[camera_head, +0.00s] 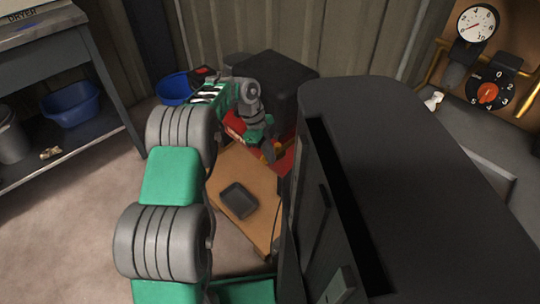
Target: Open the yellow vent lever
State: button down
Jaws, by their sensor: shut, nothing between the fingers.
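My gripper (267,124) is at the far end of my green and grey arm, small in the picture, above the wooden board and in front of the dark box. It is shut and holds nothing. A small orange-yellow piece (276,150) shows just below it, beside red parts (287,161); this may be the yellow vent lever, but it is too small and partly hidden to be sure. I cannot tell whether my gripper touches it.
A large black cabinet (410,170) fills the right middle. A wooden surface (262,185) carries a black tray (239,200). A dark box (285,85) stands behind. Blue tubs (72,104) are at left. A gauge (478,24) and red dial (488,93) are at upper right. Floor at left is clear.

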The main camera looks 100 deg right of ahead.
notch_tip(320, 180, up, 10)
jog(key=p, duration=0.3)
jog(key=shift+s+p, duration=0.15)
jog(key=shift+p, duration=0.15)
jog(key=shift+a+r, duration=0.1)
